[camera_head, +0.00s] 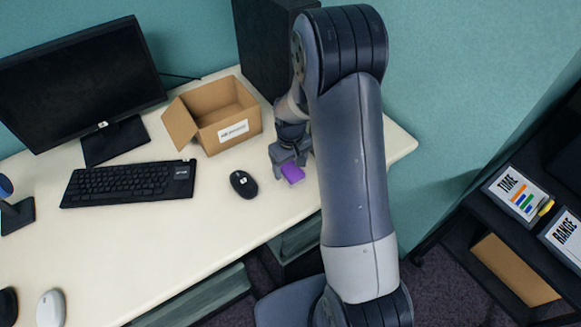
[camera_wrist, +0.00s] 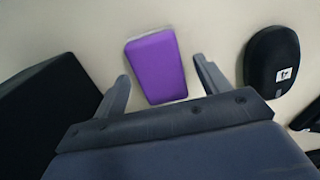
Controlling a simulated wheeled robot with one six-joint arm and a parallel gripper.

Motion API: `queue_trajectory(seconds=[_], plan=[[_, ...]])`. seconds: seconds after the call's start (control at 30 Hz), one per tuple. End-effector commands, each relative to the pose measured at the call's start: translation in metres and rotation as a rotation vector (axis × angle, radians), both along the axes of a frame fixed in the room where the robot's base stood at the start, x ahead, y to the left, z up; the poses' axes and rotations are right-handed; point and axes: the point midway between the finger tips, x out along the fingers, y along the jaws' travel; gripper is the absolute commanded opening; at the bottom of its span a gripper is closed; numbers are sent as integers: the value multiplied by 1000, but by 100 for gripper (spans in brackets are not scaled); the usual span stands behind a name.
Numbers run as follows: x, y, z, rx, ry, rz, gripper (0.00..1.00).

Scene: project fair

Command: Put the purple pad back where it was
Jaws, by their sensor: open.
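The purple pad (camera_head: 292,173) lies on the cream desk near its right front edge, close to my gripper (camera_head: 287,157). In the wrist view the purple pad (camera_wrist: 155,67) is a flat rounded block lying on the desk. My gripper (camera_wrist: 160,85) is open, with one finger at each side of the pad's near end. Both fingers stand apart from the pad, and nothing is held. In the head view my arm hides part of the desk to the right.
A black mouse (camera_head: 243,184) lies left of the pad. An open cardboard box (camera_head: 229,136) stands behind it, near a black tower (camera_head: 262,45). A keyboard (camera_head: 128,183) and monitor (camera_head: 82,78) are farther left. A dark shelf with TIME (camera_head: 517,194) and RANGE (camera_head: 565,236) boards stands right.

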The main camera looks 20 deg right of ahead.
Motion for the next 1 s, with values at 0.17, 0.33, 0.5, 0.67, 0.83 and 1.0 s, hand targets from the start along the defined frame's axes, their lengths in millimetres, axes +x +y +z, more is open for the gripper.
queue_trajectory(seconds=[0.17, 0.33, 0.5, 0.67, 0.83, 1.0], plan=[[2, 0, 39, 0, -7, 0, 71], [1, 0, 75, 0, -6, 0, 71], [1, 0, 99, 0, -3, 0, 71], [0, 0, 108, 0, -1, 0, 71], [0, 0, 109, 0, 0, 0, 71], [0, 0, 108, 0, 0, 0, 71]])
